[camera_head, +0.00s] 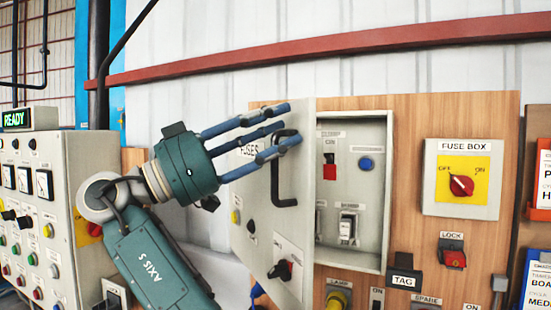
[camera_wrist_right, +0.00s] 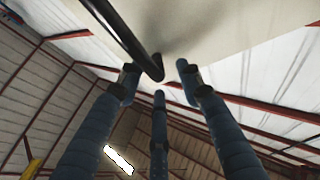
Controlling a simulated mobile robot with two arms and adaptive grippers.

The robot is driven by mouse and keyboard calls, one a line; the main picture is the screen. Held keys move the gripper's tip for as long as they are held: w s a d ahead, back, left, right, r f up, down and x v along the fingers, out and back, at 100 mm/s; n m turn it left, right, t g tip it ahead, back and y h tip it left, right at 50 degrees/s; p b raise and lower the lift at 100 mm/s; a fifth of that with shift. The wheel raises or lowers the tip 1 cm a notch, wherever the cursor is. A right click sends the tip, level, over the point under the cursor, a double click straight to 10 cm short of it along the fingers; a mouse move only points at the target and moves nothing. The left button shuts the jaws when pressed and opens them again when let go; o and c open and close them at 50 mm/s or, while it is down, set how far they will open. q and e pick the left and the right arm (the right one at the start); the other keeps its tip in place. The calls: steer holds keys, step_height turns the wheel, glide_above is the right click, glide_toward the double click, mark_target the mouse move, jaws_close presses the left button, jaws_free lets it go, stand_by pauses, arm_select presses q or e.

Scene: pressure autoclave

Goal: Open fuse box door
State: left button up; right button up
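The fuse box door (camera_head: 262,215), a beige panel labelled FUSES, stands swung open toward the left of its cabinet (camera_head: 389,190). Its black bar handle (camera_head: 284,185) is on the door's outer face; the handle also shows in the right wrist view (camera_wrist_right: 118,32). My right gripper (camera_head: 287,124) has its blue fingers extended and spread at the top of the handle. In the wrist view the fingers (camera_wrist_right: 157,82) are apart, with the handle's end near their tips and not clamped. Contact with the handle cannot be told. My left gripper is not in view.
A red rotary switch (camera_head: 461,185) sits on the wooden board (camera_head: 415,125) at right. A control console (camera_head: 40,215) stands at left.

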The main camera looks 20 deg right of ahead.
steer(key=shift+r, duration=1.7)
jaws_close()
